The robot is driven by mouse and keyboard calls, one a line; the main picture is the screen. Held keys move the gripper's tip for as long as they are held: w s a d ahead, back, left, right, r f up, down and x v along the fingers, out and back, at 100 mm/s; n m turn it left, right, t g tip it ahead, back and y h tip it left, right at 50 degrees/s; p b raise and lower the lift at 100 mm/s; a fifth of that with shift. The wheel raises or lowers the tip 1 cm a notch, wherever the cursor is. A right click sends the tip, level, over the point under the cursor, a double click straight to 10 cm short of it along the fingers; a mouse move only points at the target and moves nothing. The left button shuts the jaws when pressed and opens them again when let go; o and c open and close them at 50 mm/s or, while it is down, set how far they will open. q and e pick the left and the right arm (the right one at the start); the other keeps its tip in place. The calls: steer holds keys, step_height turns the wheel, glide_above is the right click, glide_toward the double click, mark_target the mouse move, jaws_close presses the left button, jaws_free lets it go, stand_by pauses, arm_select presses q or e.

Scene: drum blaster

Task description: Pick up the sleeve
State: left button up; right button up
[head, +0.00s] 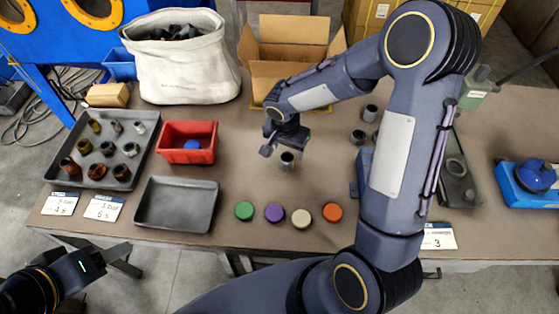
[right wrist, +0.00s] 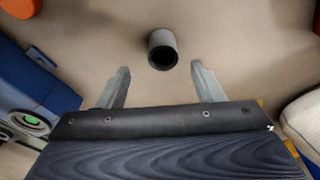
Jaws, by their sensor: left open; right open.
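A grey cylindrical sleeve (head: 287,160) stands on the brown table under my right gripper (head: 284,147). In the right wrist view the sleeve (right wrist: 162,49) shows its dark round opening, just beyond and between the two fingertips. My right gripper (right wrist: 159,82) is open and empty, and the sleeve is apart from both fingers. My left gripper (head: 100,258) is open at the lower left, off the table's front edge.
A grey tray (head: 150,160) holds several rusty and grey sleeves. An empty dark tray (head: 178,204), a red bin (head: 187,142) and coloured discs (head: 274,213) are nearby. A cardboard box (head: 290,50) and white sack (head: 185,70) stand behind.

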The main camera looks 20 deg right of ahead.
mark_target(287, 158)
steer(key=f, duration=0.4)
steer(key=w+f+p, duration=0.1)
steer(key=f, duration=0.1)
steer(key=shift+d+f, duration=0.25)
steer(key=shift+d, duration=0.05)
jaws_close()
